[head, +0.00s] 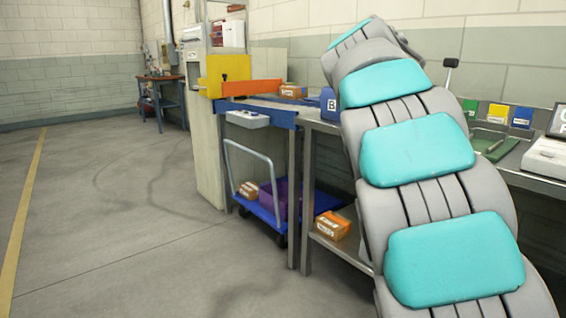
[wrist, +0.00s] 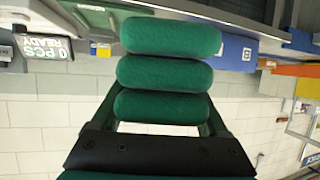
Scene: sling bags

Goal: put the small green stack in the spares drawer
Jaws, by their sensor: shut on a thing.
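The small green stack (wrist: 168,72), several rounded dark-green layers one on another, fills the middle of the wrist view. My gripper (wrist: 160,128) is shut on it, with a dark-green finger on either side and a black bar across the bottom. The stack appears held up clear of any surface, with pale wall behind it. In the head view my grey arm with teal pads covers the right of the picture, and both gripper and stack are hidden. I cannot make out a spares drawer in either view.
A steel bench with a lower shelf (head: 340,248) runs behind my arm. A blue box marked B (head: 329,104) stands on it, and a green mat (head: 492,146) lies to the right. A cart with a blue deck (head: 262,212) is parked left. The floor at left is clear.

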